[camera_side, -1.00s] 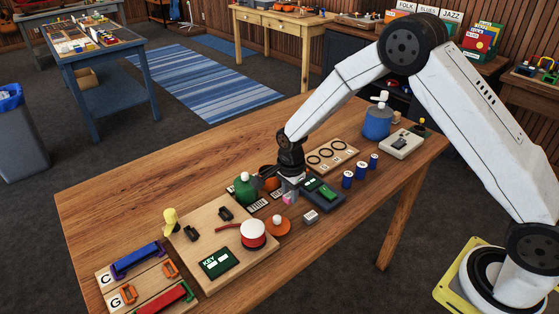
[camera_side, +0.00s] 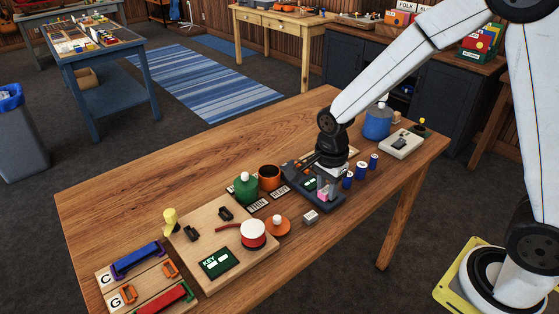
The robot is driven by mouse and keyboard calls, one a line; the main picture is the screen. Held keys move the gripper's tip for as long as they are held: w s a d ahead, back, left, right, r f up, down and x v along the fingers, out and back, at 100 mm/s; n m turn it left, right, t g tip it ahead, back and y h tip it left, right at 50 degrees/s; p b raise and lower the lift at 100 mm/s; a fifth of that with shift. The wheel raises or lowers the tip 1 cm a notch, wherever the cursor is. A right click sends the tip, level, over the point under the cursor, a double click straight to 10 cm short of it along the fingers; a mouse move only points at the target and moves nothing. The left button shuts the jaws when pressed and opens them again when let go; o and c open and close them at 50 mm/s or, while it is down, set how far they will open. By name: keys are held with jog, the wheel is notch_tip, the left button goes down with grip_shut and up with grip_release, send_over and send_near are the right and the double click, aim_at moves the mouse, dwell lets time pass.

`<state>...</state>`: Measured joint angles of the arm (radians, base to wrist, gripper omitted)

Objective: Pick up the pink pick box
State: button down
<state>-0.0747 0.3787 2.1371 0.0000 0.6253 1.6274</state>
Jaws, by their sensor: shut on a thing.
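The pink pick box (camera_side: 322,195) shows as a small pink block at the lower end of my gripper (camera_side: 326,186). My gripper is shut on it. In the picture the box appears over the dark grey device (camera_side: 300,172) with green displays. I cannot tell from this view how high the box is above that device. My gripper's body hides part of the device and most of the board with rings behind it.
Several blue cylinders (camera_side: 348,180) stand close to the right of my gripper. A blue jug (camera_side: 377,121) is at the back right. The table's (camera_side: 150,188) back left is clear.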

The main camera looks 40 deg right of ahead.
jog(key=shift+s+r, duration=0.35)
jog(key=shift+s, duration=0.35)
jog(key=shift+s+r, duration=0.3)
jog(key=shift+s, duration=0.4)
jog(key=shift+w, duration=0.15)
